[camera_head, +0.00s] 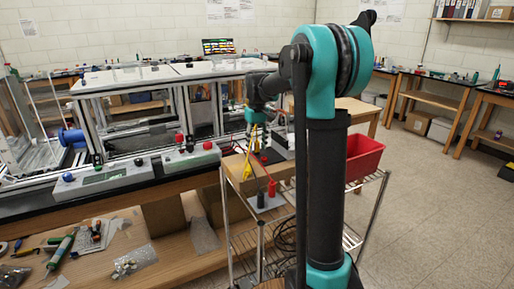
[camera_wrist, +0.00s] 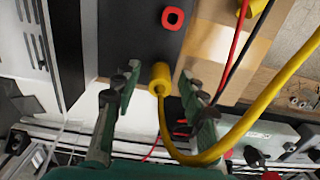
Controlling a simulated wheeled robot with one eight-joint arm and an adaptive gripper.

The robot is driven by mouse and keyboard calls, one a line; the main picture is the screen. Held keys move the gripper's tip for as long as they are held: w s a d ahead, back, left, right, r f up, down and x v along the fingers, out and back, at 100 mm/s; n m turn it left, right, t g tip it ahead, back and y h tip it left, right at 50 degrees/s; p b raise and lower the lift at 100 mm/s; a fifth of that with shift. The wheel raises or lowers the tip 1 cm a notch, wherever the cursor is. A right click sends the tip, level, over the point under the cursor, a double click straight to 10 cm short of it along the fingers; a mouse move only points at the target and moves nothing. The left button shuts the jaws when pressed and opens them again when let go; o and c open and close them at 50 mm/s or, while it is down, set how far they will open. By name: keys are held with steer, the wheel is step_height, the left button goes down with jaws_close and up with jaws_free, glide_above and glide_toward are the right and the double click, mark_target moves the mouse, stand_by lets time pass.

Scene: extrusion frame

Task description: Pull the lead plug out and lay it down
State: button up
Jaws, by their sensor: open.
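The lead plug (camera_wrist: 160,74) is a short yellow cylinder at the edge of a dark panel (camera_wrist: 125,35) in the wrist view. Its thick yellow lead (camera_wrist: 245,125) runs from its near end in a loop to the right. Whether it is fully seated in a socket is hidden. My gripper (camera_wrist: 159,84) is open, with one finger on each side of the plug and visible gaps to both. In the head view my gripper (camera_head: 257,126) is small above the cart, and the yellow lead (camera_head: 250,150) hangs just below it.
A red ring-shaped socket (camera_wrist: 172,17) is beside the plug on the panel. Thin red and black wires (camera_wrist: 238,45) run close on the right. In the head view a red bin (camera_head: 364,157) stands on the wire cart, and red and black plugs (camera_head: 272,188) stand on a grey plate.

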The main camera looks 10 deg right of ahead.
mark_target(257, 142)
steer(key=shift+c, duration=0.4)
jaws_close()
steer(key=shift+r, duration=2.95)
